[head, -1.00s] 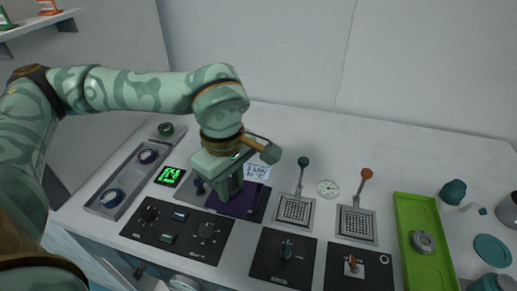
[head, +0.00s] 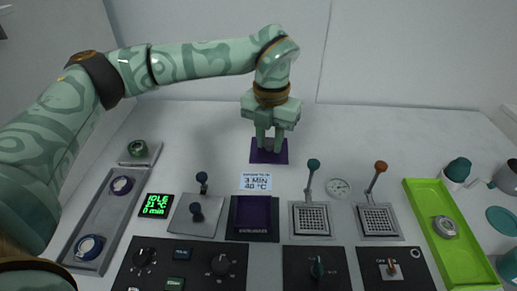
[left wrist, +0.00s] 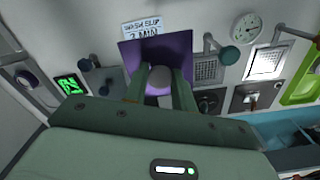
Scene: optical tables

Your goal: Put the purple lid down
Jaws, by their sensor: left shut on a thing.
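My left gripper (head: 268,143) is shut on the grey knob of the square purple lid (head: 283,155). The lid also shows in the left wrist view (left wrist: 180,48), with the knob (left wrist: 160,80) between the fingers. The lid looks level and raised above the table, since it overlaps the wash slip (left wrist: 142,28) in the wrist view. In the head view it appears behind the slip (head: 256,181). The purple bath (head: 253,214) in its black panel is uncovered in the head view. My right gripper is not in view.
A green lit display (head: 156,206) and a plate with dark blue levers (head: 196,215) stand left of the bath. Grilled plates with a teal lever (head: 312,167) and an orange lever (head: 380,168) stand right. A green tray (head: 466,258) is farther right. The back of the table is clear.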

